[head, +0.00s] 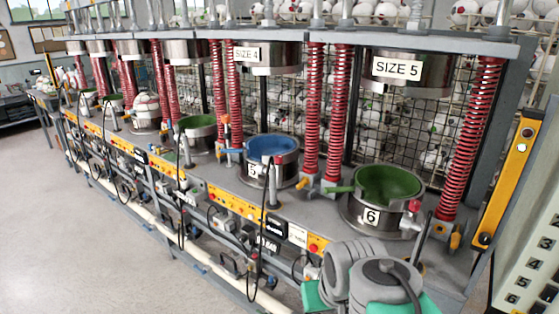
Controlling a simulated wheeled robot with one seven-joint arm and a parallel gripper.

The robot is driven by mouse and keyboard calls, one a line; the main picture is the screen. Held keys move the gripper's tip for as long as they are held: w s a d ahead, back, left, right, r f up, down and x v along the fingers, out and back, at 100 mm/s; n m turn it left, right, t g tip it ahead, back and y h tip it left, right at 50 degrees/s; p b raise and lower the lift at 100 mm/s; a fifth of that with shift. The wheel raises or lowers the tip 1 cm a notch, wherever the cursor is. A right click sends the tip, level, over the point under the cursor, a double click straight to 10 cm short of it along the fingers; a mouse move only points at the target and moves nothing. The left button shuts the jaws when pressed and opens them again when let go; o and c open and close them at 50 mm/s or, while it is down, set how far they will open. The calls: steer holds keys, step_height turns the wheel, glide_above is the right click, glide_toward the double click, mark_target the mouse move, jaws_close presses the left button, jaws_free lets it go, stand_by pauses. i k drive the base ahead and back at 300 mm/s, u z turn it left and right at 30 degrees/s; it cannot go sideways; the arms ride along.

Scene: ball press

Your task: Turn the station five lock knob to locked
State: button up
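The station five pot (272,160) has a blue bowl inside and a white label with a 5 on its front. My grey and green arm links show at the bottom right, in front of station six. My gripper's fingers are not in view.
The station six pot (372,219), with a green bowl, stands to the right. Another yellow panel piece (317,245) with a red button is partly behind my arm. Black cables (262,230) hang in front of the bench. The floor (90,230) at left is clear.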

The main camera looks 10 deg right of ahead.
mark_target(278, 158)
steer(key=u, duration=0.45)
steer(key=i, duration=1.1)
steer(key=u, duration=0.2)
